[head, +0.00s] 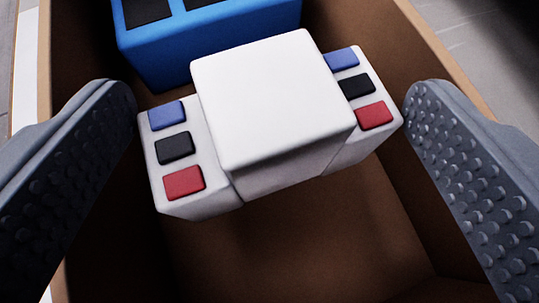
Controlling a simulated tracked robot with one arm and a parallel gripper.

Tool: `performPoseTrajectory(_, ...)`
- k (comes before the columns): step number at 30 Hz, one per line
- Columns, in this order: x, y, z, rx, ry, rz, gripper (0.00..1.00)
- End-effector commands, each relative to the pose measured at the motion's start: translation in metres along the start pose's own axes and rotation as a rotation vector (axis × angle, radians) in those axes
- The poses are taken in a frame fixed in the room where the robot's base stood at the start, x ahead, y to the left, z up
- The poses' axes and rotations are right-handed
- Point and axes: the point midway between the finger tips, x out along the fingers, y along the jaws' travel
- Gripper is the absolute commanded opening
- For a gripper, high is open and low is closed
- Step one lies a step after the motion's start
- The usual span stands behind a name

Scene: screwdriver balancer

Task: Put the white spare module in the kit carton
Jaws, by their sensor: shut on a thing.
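The white spare module (275,100) has a raised square white top. Blue, black and red pads line its lower left and right ends. My gripper (271,120) is shut on it, with one grey studded finger at each end of the module. The module is tilted in the picture. It is over or inside the open brown kit carton (300,255). I cannot tell whether its underside touches the carton floor.
A blue block with dark recesses (190,45) sits in the far part of the carton, just behind the module. The carton floor nearer to me is bare. Carton walls run along the left and right, and grey floor (490,60) shows beyond them.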

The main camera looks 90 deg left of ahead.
Motion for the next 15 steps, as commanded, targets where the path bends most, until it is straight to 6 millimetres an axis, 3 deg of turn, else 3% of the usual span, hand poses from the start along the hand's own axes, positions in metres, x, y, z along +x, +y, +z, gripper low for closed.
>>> performPoseTrajectory(15,0.0027,0.0002,0.0045,-0.001,-0.001,0.001,0.58)
